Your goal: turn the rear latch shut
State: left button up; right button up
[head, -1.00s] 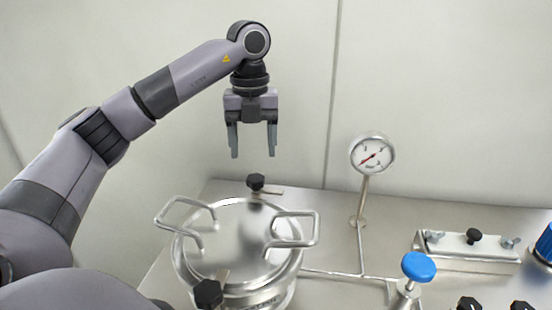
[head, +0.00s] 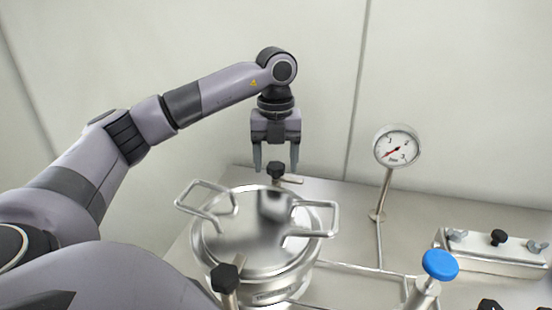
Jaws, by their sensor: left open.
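The rear latch (head: 276,170) has a black knob and a metal bar that points to the right, behind the steel pot. The pot's lid (head: 245,235) is round and shiny, with a wire handle on each side. My left gripper (head: 276,168) is open, pointing down, with its two fingertips on either side of the black knob in the picture. I cannot tell whether the fingers touch it. A front latch with a black knob (head: 225,278) stands at the pot's near side. My right gripper is not in view.
A pressure gauge (head: 397,147) stands on a thin pipe right of the pot. A blue valve knob (head: 440,264) is at the front right. A metal block with wing nuts (head: 497,252) lies farther right. The wall is close behind.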

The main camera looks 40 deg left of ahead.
pick_arm(q)
jog(key=c, duration=1.1)
jog(key=shift+m, duration=0.3)
jog(key=shift+o, duration=0.2)
jog(key=m+p, duration=0.1)
jog(key=m, duration=0.2)
jog(key=shift+m, duration=0.3)
jog(key=m, duration=1.3)
jog(key=shift+m, duration=0.3)
